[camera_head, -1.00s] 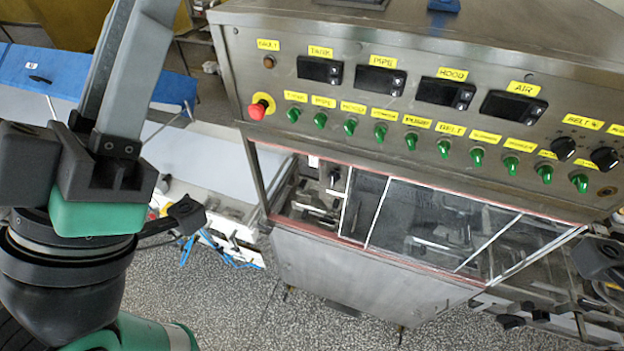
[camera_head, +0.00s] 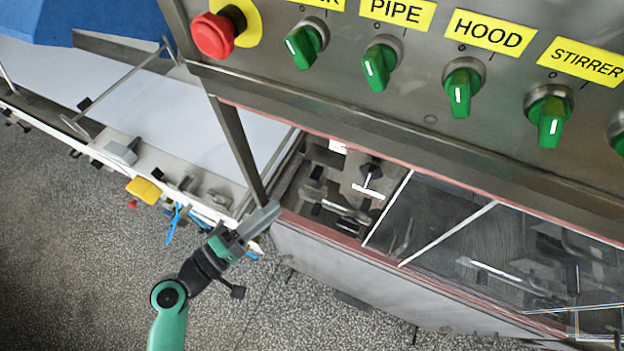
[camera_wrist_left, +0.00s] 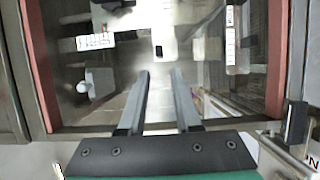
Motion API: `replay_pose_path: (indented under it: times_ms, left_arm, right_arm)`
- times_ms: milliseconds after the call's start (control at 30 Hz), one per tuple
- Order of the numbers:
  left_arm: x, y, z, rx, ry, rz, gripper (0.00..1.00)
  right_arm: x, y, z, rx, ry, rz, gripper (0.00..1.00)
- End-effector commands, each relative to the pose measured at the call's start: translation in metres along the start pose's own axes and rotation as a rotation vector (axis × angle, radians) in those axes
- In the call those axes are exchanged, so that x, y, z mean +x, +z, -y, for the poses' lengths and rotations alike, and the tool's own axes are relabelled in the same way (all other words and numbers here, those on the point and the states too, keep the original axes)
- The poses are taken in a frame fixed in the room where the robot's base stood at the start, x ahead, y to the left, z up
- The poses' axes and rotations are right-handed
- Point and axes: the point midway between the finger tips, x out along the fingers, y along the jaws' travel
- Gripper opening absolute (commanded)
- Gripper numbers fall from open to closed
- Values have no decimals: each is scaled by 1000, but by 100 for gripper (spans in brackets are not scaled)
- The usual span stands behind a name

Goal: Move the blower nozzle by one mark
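My left gripper (camera_head: 268,212) is at the left end of the machine's open hood bay. In the left wrist view its two fingers (camera_wrist_left: 160,74) are apart with nothing between them, pointing into the bay. Metal parts with a black knob (camera_head: 371,169) lie inside the bay; I cannot tell for sure which is the blower nozzle. The left wrist view shows a pale block with a dark slot (camera_wrist_left: 158,50) beyond the fingertips, a white marked scale (camera_wrist_left: 95,42) to the left and another marked strip (camera_wrist_left: 232,42) to the right. My right gripper is not in view.
Clear panels (camera_head: 440,215) cover the bay to the right. Above it are green switches (camera_head: 378,66) and a red stop button (camera_head: 212,36). A white conveyor (camera_head: 150,125) lies left. Red edging (camera_wrist_left: 36,70) frames the opening.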

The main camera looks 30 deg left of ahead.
Motion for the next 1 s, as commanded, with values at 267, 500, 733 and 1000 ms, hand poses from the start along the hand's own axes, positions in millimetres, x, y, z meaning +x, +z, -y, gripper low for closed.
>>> replay_pose_path:
  times_ms: [267, 500, 733, 1000]
  left_arm:
    - [41, 2, -3, 2, 1, 8, 32]
    - [93, 2, -3, 3, 2, 5, 32]
    - [115, 1, -2, 3, 0, 3, 32]
    - [116, 1, -2, 3, 0, 2, 27]
  right_arm:
    - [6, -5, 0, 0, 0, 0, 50]
    - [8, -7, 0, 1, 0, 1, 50]
    - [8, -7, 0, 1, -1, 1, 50]
    - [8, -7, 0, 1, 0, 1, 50]
